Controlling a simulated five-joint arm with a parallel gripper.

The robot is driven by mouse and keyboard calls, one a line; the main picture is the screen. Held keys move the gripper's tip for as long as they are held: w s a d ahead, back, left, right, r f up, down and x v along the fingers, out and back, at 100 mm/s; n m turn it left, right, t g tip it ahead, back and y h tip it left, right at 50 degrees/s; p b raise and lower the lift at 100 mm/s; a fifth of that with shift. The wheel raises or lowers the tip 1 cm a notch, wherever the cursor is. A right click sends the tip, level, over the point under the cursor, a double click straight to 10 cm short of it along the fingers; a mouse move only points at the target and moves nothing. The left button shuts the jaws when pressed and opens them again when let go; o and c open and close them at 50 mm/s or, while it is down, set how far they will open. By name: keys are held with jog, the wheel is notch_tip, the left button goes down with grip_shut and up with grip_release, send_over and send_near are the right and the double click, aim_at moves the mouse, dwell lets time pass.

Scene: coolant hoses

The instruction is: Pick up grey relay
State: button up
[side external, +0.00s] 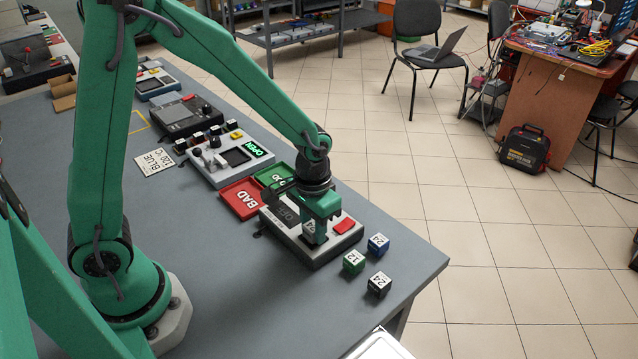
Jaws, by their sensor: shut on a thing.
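My gripper (314,235) points down over the grey-white device (346,241) with a red button, near the right end of the table. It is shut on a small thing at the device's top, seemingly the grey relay. The fingers mostly hide that thing, so its colour and markings cannot be read. I cannot tell whether it still touches the device. Three loose cubes stand on the table to the right: a green one (354,262) marked 12, a blue one (378,245) marked 24, and a dark one (379,284) marked 24.
A red BAD tray (241,199) and a green tray (274,176) lie left of the device. Behind them is a device with a green OPEN display (248,150). Several small cubes (198,138) stand beyond it. The table's right edge is near the loose cubes.

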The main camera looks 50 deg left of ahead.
jog(key=shift+r, duration=0.15)
jog(key=shift+r, duration=0.85)
notch_tip(320, 180, up, 2)
jog(key=shift+r, duration=0.15)
jog(key=s+d+r, duration=0.6)
jog(key=s+d, duration=0.2)
jog(key=shift+d+r, duration=0.3)
jog(key=shift+r, duration=0.1)
jog(key=shift+w+a, duration=0.1)
jog(key=w+a+f+n, duration=0.1)
jog(key=w+a+n, duration=0.1)
jog(key=a+n, duration=0.7)
jog(key=w+a+f+n, duration=0.2)
jog(key=a+n, duration=0.7)
jog(key=a, duration=0.2)
jog(key=shift+w+a+f, duration=0.2)
jog(key=shift+w+f, duration=0.05)
jog(key=shift+w, duration=0.15)
